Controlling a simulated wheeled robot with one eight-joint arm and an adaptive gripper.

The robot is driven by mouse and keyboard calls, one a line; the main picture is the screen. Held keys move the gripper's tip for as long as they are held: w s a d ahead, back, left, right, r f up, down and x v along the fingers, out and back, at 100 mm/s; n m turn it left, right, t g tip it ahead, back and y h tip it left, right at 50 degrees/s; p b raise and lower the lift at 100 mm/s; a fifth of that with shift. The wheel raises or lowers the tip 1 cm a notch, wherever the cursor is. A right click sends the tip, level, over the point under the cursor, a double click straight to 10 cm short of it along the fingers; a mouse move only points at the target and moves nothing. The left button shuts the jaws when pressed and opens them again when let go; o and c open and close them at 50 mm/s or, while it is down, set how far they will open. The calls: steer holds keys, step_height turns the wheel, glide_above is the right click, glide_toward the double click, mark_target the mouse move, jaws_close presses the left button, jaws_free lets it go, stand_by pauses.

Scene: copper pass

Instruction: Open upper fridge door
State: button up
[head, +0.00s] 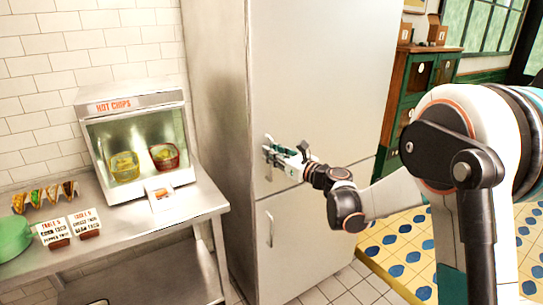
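The fridge is a tall pale grey unit in the middle of the head view. Its upper door (325,75) looks shut, flush above the seam with the lower door (305,240). The upper door's handle (268,172) is a thin vertical bar near the door's left edge, mostly hidden behind my gripper. My gripper (271,151) reaches in from the right, with its fingertips at this handle. Whether the fingers are closed around the handle or only beside it is too small to tell.
A steel counter (150,222) stands left of the fridge, bearing a hot chips warmer (140,140), tacos (45,195), small signs (68,228) and a green round object (14,238). A green and wooden cabinet (415,85) stands behind on the right. Tiled floor shows right of the fridge.

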steer(key=shift+w+a, duration=0.3)
steer(key=shift+a, duration=0.05)
jaws_close()
